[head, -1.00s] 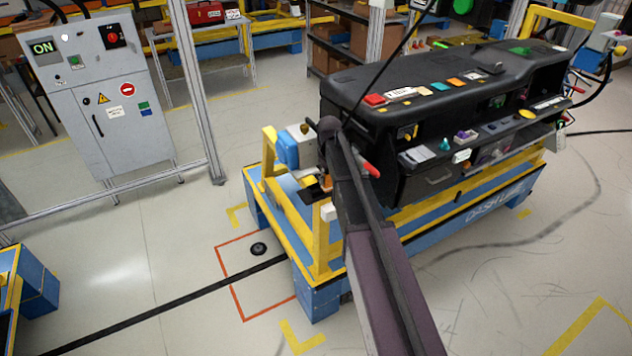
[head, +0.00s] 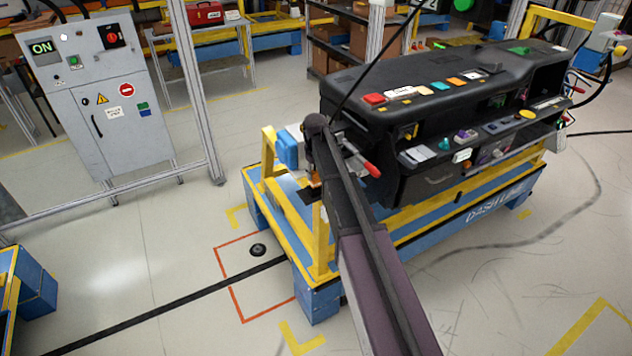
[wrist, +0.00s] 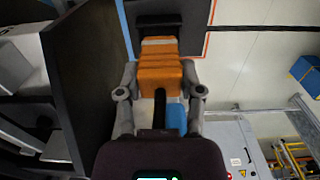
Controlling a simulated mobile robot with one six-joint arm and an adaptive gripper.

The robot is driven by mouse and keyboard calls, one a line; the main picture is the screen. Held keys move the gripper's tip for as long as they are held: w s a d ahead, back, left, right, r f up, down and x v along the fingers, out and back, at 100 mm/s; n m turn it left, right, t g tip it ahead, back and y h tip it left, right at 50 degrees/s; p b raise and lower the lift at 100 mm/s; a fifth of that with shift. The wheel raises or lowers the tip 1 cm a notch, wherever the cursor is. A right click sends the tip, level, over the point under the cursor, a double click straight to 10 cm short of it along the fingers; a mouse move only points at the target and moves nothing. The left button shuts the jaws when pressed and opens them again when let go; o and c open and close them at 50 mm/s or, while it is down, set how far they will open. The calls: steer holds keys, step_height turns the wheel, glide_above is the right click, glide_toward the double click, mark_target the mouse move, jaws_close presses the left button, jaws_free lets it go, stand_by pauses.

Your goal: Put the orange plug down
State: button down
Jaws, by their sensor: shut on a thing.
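The orange plug (wrist: 160,72) is in the middle of the wrist view, a ribbed orange body with a pale band at its far end. My gripper (wrist: 161,90) is shut on it, one finger on each side. A dark block lies just beyond the plug's far end; I cannot tell whether they touch. In the head view a small orange patch of the plug (head: 316,180) shows at the end of my arm, beside the left end of the black dashboard. My arm hides most of the gripper there.
The black dashboard module (head: 440,85) stands on a yellow and blue cart (head: 322,240). A blue box (head: 287,150) is at the cart's left end. A red-handled tool (head: 370,168) sticks out near my arm. Floor left of the cart is mostly clear, with an orange-outlined square.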

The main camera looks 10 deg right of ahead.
mark_target(316, 180)
steer(key=shift+f+b, duration=1.05)
steer(key=shift+f, duration=0.4)
steer(key=shift+f, duration=0.1)
steer(key=shift+c, duration=1.2)
jaws_free()
step_height(316, 180, up, 12)
steer(key=p, duration=1.2)
steer(key=s+m, duration=0.3)
steer(key=s, duration=2.6)
steer(key=shift+m, duration=0.3)
